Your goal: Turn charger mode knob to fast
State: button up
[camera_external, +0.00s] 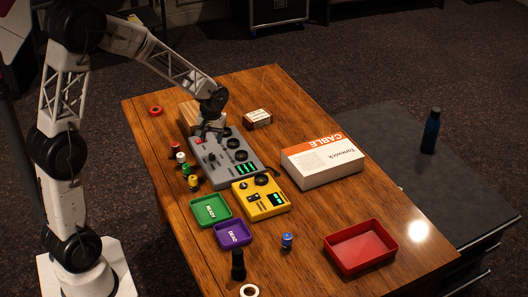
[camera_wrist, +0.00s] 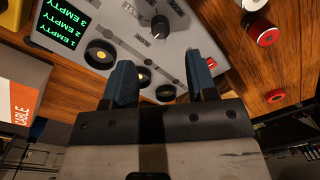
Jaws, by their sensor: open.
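The grey charger (camera_external: 222,164) lies on the wooden table, with several dark round parts and a lit green screen. In the wrist view its screen (camera_wrist: 62,22) reads "EMPTY" on several lines. In the external view my gripper (camera_external: 208,133) hides part of that end.
A yellow device (camera_external: 261,198) sits in front of the charger. Several small batteries (camera_external: 187,169) stand to its left. Green (camera_external: 196,219), purple (camera_external: 218,235) and red (camera_external: 334,245) trays are nearer, and a CABLE box (camera_external: 325,167) lies right. A wooden block (camera_external: 187,115) is behind my gripper.

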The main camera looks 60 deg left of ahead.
aim_at(210, 155)
jog(key=shift+s+a+f, duration=0.1)
jog(key=shift+f, duration=1.85)
jog(key=shift+s+f, duration=0.1)
jog(key=shift+f, duration=1.8)
jog(key=c, duration=0.9)
jog(key=shift+m, duration=0.4)
jog(key=m, duration=1.1)
